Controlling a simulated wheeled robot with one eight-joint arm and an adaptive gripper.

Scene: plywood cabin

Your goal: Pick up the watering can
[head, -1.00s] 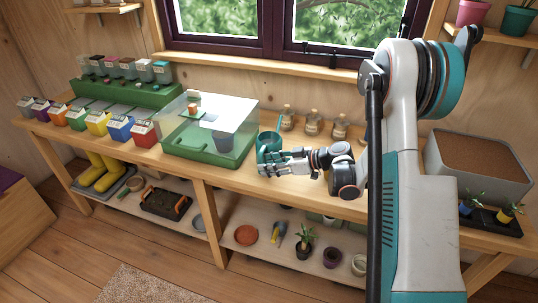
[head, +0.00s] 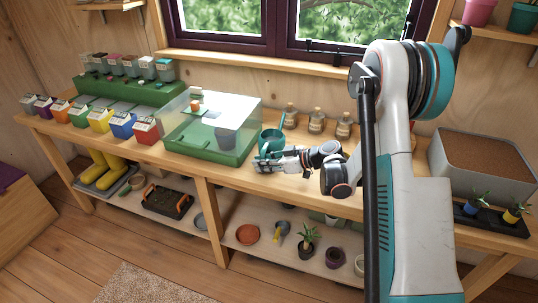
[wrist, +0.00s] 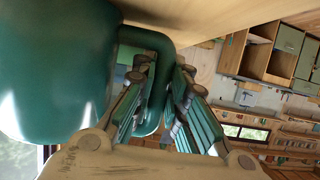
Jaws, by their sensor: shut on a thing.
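The teal watering can (head: 271,141) is at the worktop, just right of the clear-lidded green box. In the wrist view, its rounded body (wrist: 50,70) fills the left side, and its handle loop (wrist: 158,45) passes between my fingers. My gripper (head: 258,163) is shut on the can's handle, in front of the can in the head view. In the wrist view my gripper (wrist: 163,75) has a finger on each side of the handle. The can's underside is hidden, so I cannot tell whether it touches the worktop.
The green box (head: 190,150) with its clear lid stands close on the left. Several corked bottles (head: 316,123) stand behind to the right. A planter (head: 480,160) is at the right end. Several coloured cartons (head: 100,119) line the left. The worktop's front edge is near my gripper.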

